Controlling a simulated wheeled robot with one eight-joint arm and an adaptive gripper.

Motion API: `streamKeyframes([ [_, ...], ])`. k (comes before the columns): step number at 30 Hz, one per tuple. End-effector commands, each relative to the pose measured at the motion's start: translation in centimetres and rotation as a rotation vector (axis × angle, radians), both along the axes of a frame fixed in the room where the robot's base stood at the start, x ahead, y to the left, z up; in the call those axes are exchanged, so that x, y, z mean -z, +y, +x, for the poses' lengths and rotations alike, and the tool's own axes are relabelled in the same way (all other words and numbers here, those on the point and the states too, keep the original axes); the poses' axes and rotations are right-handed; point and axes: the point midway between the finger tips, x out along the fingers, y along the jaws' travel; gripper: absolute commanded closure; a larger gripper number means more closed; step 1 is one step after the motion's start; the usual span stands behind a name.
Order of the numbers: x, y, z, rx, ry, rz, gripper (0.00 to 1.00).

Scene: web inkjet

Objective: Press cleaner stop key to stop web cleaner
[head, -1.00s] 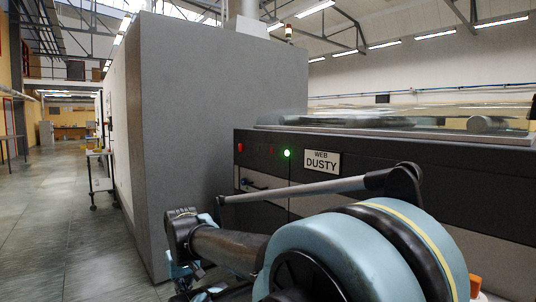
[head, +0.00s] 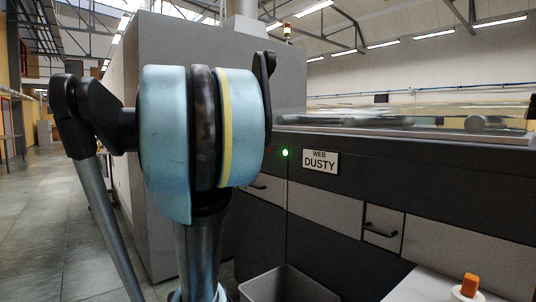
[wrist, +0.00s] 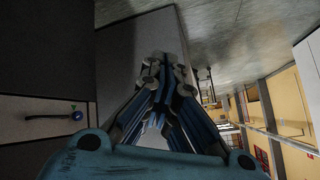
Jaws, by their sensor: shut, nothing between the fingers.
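The dark web cleaner (head: 420,185) stands at the right in the head view, with a sign reading WEB DUSTY (head: 320,161). A green lamp (head: 285,153) glows left of the sign, and a small red spot (head: 269,149) shows just left of the lamp, beside my arm. No stop key can be made out; my raised arm covers the left end of the panel. My gripper (wrist: 165,70) shows in the wrist view, fingers shut and empty, pointing past a grey machine face. It touches nothing that I can see. In the head view it is hidden.
A tall grey cabinet (head: 285,75) stands behind my arm. A grey bin (head: 285,285) is on the floor before the cleaner. A white surface with an orange-topped item (head: 469,285) is at lower right. The aisle floor (head: 45,215) at left is clear.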

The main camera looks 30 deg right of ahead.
Motion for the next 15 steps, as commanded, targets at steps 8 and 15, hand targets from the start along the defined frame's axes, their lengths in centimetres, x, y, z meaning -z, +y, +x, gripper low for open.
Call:
streamKeyframes([
  [8,-6.9,-9.1,9.9,0.237,-0.317,0.076,1.00],
  [15,-12.2,-18.9,15.5,0.430,-0.603,0.128,1.00],
])
